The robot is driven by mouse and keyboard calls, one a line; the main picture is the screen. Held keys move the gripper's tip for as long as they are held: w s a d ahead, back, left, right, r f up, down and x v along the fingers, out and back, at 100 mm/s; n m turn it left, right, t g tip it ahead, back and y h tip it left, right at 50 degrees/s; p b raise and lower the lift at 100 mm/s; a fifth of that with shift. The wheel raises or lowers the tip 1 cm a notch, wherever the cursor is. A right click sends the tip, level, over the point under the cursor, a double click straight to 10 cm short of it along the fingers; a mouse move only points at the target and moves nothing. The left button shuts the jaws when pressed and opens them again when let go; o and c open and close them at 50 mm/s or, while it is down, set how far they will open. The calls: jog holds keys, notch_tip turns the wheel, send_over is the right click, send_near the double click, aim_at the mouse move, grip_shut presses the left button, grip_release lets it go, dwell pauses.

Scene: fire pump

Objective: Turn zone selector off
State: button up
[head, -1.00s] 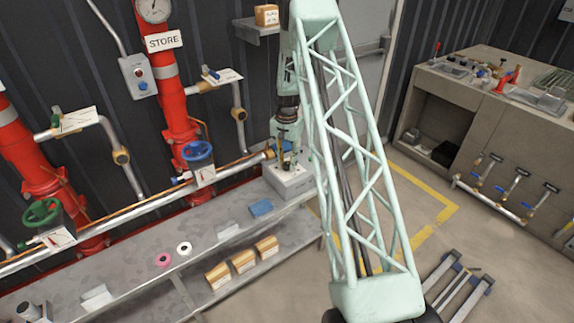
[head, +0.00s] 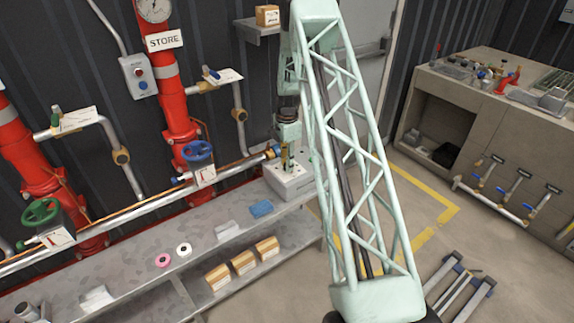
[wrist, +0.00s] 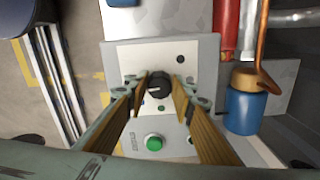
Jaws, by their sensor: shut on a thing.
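The zone selector is a black round knob (wrist: 158,85) on the pale top plate of a grey control box (wrist: 119,60). The box (head: 291,186) stands at the right end of the bench in the head view. My gripper (wrist: 159,93) points down over the box, its two yellow-brown fingers on either side of the knob and shut on it. In the head view my gripper (head: 287,160) is small and the knob is hidden. A green button (wrist: 154,143) sits on the box, nearer the bottom of the wrist view. The knob's setting is not readable.
Red pipes with a blue handwheel (head: 198,152) and a green handwheel (head: 41,212) stand left. A blue block (head: 261,208) lies on the metal bench (head: 140,257).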

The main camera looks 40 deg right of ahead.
jog(key=shift+m, duration=0.4)
jog(key=o, duration=0.9)
jog(key=shift+r, duration=0.1)
jog(key=shift+r, duration=5.9)
